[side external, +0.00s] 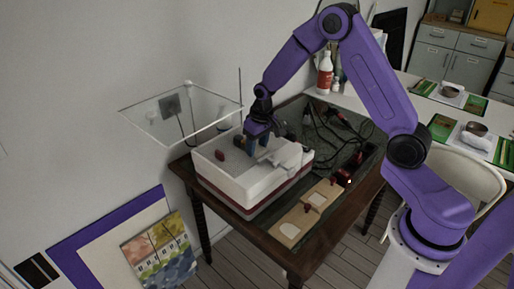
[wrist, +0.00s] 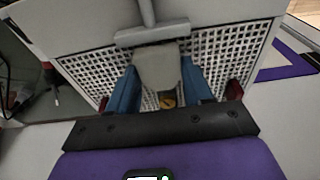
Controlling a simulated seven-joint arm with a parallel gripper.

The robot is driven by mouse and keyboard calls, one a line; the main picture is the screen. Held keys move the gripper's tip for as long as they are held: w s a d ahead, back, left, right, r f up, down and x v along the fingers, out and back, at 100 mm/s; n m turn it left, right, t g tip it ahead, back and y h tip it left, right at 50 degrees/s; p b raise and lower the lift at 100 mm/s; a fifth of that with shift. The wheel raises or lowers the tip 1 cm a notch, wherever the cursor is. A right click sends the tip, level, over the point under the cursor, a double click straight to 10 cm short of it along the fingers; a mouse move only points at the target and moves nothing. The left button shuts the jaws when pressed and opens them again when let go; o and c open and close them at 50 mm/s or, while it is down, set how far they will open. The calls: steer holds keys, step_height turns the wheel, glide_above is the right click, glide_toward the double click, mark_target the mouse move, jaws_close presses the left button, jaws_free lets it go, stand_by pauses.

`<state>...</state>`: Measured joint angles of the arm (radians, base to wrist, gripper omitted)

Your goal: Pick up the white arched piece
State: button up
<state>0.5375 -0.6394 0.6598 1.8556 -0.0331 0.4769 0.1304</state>
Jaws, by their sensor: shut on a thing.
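A pale grey-white piece (wrist: 158,68) sits between my blue fingertips in the wrist view. It has a rounded, tapering outline, and its full arch cannot be made out. My gripper (wrist: 160,84) is shut on it, with one finger at each side. In the side external view, my gripper (side external: 258,146) points down at the top of the white box (side external: 225,184), and its fingers hide most of the piece there. The wrist view shows a perforated grid (wrist: 222,68) under the piece. Whether the piece touches the grid cannot be told.
A pale T-shaped bar (wrist: 152,32) lies close beyond the held piece. A dark red knob (side external: 220,155) is left of my gripper. Wooden boards (side external: 291,229) and dark cables (side external: 335,125) occupy the table's right side.

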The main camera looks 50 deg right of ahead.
steer(key=shift+r, duration=0.5)
steer(key=s+r, duration=1.1)
steer(key=s, duration=0.3)
steer(key=f+n, duration=0.1)
steer(key=f, duration=0.1)
steer(key=d+f+n, duration=0.1)
steer(key=f, duration=0.2)
steer(key=f+n, duration=0.1)
steer(key=f, duration=0.2)
steer(key=shift+w+d+f, duration=0.15)
steer(key=shift+d+f, duration=0.1)
steer(key=s+a+f+n+y, duration=0.1)
steer(key=a+f+n, duration=0.1)
steer(key=a+n, duration=0.15)
steer(key=s+a+f+n, duration=0.1)
steer(key=a+f+n, duration=0.1)
steer(key=a, duration=0.3)
steer(key=s+f+m, duration=0.1)
steer(key=f+m, duration=0.1)
steer(key=s+f+m, duration=0.2)
steer(key=f+m, duration=0.1)
steer(key=s+f+m+h, duration=0.1)
steer(key=f+m, duration=0.2)
steer(key=shift+s+f+m, duration=0.1)
steer(key=shift+s+m, duration=0.15)
steer(key=shift+s, duration=0.1)
steer(key=shift+f, duration=2.45)
